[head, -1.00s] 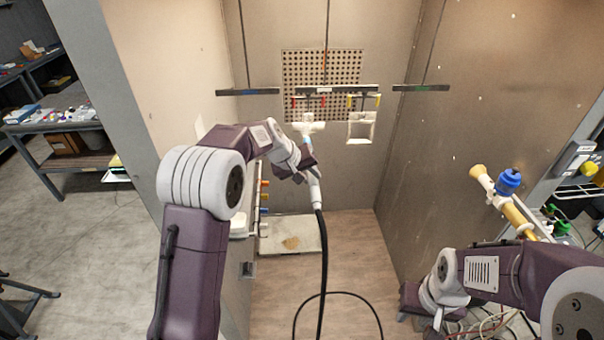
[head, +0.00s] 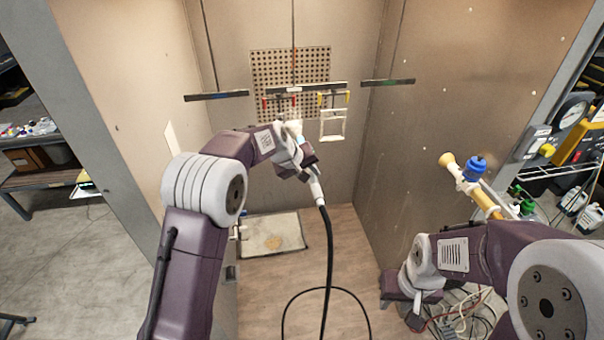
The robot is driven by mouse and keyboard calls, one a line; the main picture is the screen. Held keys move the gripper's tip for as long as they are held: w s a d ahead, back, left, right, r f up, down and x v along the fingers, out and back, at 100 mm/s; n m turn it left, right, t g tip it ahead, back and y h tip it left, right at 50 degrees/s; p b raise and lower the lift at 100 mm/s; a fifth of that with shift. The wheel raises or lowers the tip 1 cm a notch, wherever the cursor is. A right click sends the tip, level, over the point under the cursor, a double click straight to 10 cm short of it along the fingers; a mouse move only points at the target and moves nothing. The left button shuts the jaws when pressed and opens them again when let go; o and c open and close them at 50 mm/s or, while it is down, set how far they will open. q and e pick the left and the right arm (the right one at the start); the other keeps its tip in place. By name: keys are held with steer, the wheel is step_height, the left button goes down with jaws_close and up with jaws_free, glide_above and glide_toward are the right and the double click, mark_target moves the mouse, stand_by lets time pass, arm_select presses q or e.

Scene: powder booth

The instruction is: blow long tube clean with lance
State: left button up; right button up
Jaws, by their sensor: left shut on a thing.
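My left gripper (head: 303,167) is shut on a white lance (head: 316,188), with a black hose (head: 329,245) hanging from its lower end. The lance points up toward the hanging parts. A white part (head: 292,129), perhaps the long tube, hangs under the crossbar, directly behind my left gripper and partly hidden by it. I cannot tell its full length or whether the lance touches it. My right gripper (head: 397,288) is low at the right, away from the hanging parts. Its fingers cannot be made out.
A white open frame (head: 331,125) hangs right of the white part under the crossbar (head: 318,89). A perforated panel (head: 290,68) is behind. A tray (head: 272,240) lies on the booth floor. A tan tube with a blue cup (head: 476,168) stands at the right wall.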

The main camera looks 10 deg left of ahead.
arm_select(q)
steer(key=shift+w+d, duration=0.1)
steer(key=shift+d, duration=0.3)
steer(key=shift+f+b, duration=1.9)
steer(key=shift+f, duration=0.25)
steer(key=s+a+b, duration=0.4)
steer(key=a+b, duration=0.3)
steer(key=a, duration=0.7)
